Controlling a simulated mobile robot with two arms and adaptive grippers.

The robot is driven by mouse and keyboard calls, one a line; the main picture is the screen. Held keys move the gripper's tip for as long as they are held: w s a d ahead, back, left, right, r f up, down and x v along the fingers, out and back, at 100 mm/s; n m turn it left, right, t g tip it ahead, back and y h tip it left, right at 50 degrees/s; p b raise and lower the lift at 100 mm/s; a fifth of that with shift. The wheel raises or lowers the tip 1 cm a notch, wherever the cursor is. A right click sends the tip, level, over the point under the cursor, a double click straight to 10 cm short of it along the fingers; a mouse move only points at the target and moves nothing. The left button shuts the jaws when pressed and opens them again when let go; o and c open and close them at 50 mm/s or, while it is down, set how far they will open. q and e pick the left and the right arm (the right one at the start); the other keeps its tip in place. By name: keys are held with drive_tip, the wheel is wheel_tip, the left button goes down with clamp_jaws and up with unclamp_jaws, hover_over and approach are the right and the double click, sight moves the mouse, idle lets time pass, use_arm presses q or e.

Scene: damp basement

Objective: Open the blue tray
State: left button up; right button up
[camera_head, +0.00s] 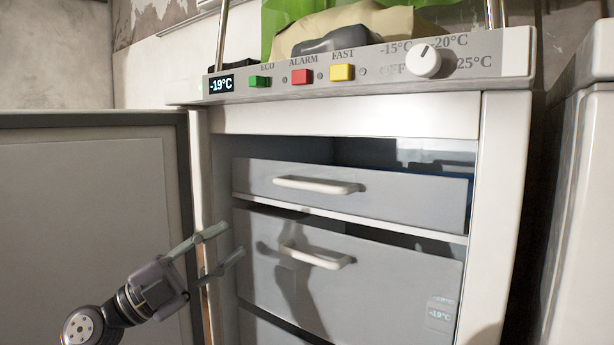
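A white freezer stands with its door (85,210) swung open to the left. Inside are a top drawer (400,194) with a white handle (318,186) and a larger middle drawer (385,290) with a white handle (315,256). Both fronts look grey; no front is clearly blue. A strip of blue (450,168) shows behind the top drawer's upper right edge; I cannot tell what it belongs to. My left gripper (231,241) is open and empty, left of the middle handle and apart from it. My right gripper is out of view.
The edge of a lower drawer (270,328) shows at the bottom. The control panel (380,75) has green, red and yellow buttons and a white knob (423,61). Bags (345,25) lie on top. A white appliance (585,200) stands close on the right.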

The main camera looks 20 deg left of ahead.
use_arm(q)
drive_tip(key=s+d+r+m+g+y, duration=0.1)
drive_tip(key=s+r+m+g+y, duration=0.1)
drive_tip(key=s+r+m+y, duration=0.3)
drive_tip(key=n+h+p, duration=0.2)
drive_tip(key=p, duration=0.6)
approach(303, 188)
drive_tip(key=x, duration=1)
drive_tip(key=shift+r, duration=0.1)
drive_tip(key=shift+w+d, duration=0.25)
drive_tip(key=shift+w, duration=0.05)
drive_tip(key=shift+c, duration=0.5)
clamp_jaws()
